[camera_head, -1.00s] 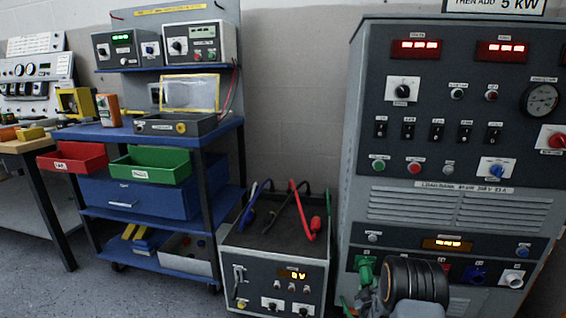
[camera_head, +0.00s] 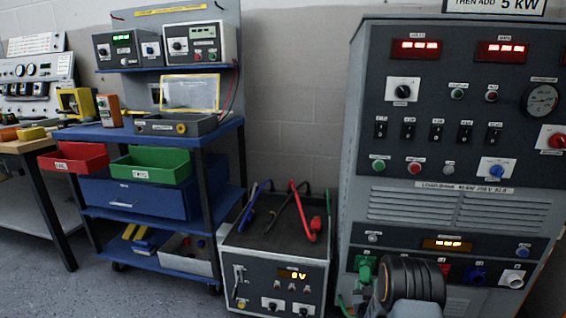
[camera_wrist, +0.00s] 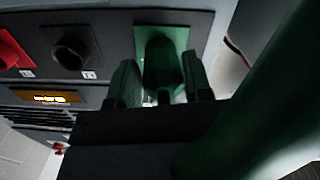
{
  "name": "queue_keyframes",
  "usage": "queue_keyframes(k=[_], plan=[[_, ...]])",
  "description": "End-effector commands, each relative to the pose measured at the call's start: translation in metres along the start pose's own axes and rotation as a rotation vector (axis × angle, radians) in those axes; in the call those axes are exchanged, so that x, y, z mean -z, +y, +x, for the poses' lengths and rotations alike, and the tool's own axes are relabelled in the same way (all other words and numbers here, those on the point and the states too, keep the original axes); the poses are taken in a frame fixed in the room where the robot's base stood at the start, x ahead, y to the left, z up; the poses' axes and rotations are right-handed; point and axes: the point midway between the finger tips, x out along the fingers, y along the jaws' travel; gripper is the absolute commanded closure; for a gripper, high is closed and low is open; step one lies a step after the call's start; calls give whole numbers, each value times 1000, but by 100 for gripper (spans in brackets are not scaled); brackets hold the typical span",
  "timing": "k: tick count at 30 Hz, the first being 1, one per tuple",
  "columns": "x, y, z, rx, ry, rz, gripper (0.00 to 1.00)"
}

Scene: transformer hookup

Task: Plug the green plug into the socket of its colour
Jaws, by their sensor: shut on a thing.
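The green socket (camera_wrist: 176,25) on its green plate is at the top middle of the wrist view. In the head view the green socket (camera_head: 364,264) is low on the load bank, just left of my wrist. My gripper (camera_wrist: 160,82) is shut on the green plug (camera_wrist: 160,78), its two fingers on either side of it. The plug's front is against or very close to the socket; I cannot tell how deep it sits. A green cable (camera_wrist: 275,110) runs across the right foreground. In the head view my wrist hides most of the gripper and plug.
A black socket (camera_wrist: 73,48) and a red socket (camera_wrist: 10,50) are left of the green one in the wrist view. A blue socket (camera_head: 475,275) and a white one (camera_head: 511,278) are to the right in the head view. A supply box (camera_head: 275,270) with leads stands left of the load bank.

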Motion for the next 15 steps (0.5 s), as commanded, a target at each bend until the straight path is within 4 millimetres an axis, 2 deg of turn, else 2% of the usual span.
queue_keyframes(k=[1,6,15], plan=[[8,-3,3,10,23,-5,96],[8,-4,3,12,22,15,96],[11,-11,3,38,16,341,96]])
